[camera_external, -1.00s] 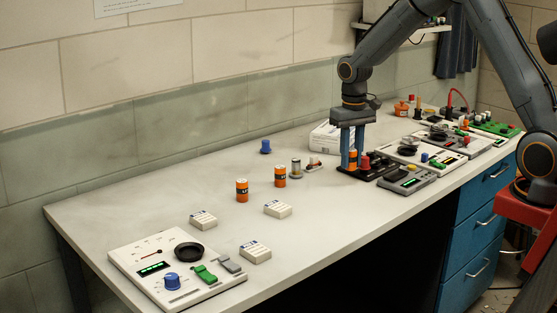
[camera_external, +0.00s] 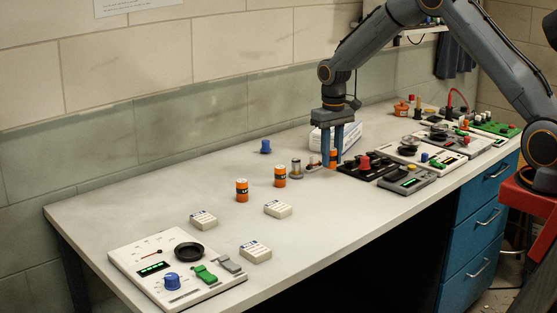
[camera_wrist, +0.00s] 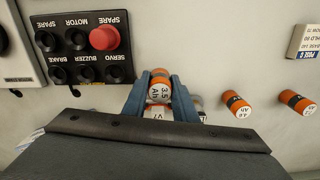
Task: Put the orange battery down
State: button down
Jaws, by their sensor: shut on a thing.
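My gripper (camera_external: 332,152) points down over the bench, its two blue fingers shut on an orange battery (camera_external: 333,158). Two other orange batteries stand upright on the bench, one nearer (camera_external: 242,190) and one farther (camera_external: 280,176); both show in the wrist view too.
The black panel (camera_external: 370,167) with a red button is right beside my gripper. A small component (camera_external: 296,168) stands to the left. Open bench lies in front of the batteries.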

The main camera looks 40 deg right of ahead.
aim_at(331, 165)
jog(key=shift+f+p, duration=0.4)
jog(key=shift+f, duration=1.05)
jog(key=shift+f, duration=0.2)
jog(key=c, duration=1.4)
grip_release()
jog(key=shift+c, duration=0.2)
notch_tip(331, 165, up, 11)
jog(key=b, duration=0.3)
jog(key=shift+r+b, duration=0.2)
jog(key=shift+b, duration=0.15)
jog(key=shift+r, duration=0.3)
jog(key=shift+s+r, duration=0.1)
jog(key=shift+s, duration=0.1)
jog(key=shift+o, duration=0.4)
jog(key=s+f+n, duration=0.1)
jog(key=s+f, duration=0.2)
jog(key=s, duration=1.3)
jog(key=s+a+f+t, duration=0.1)
jog(key=s+f, duration=0.2)
jog(key=s, duration=1.2)
jog(key=shift+s+n, duration=0.35)
jog(key=shift+n, duration=0.05)
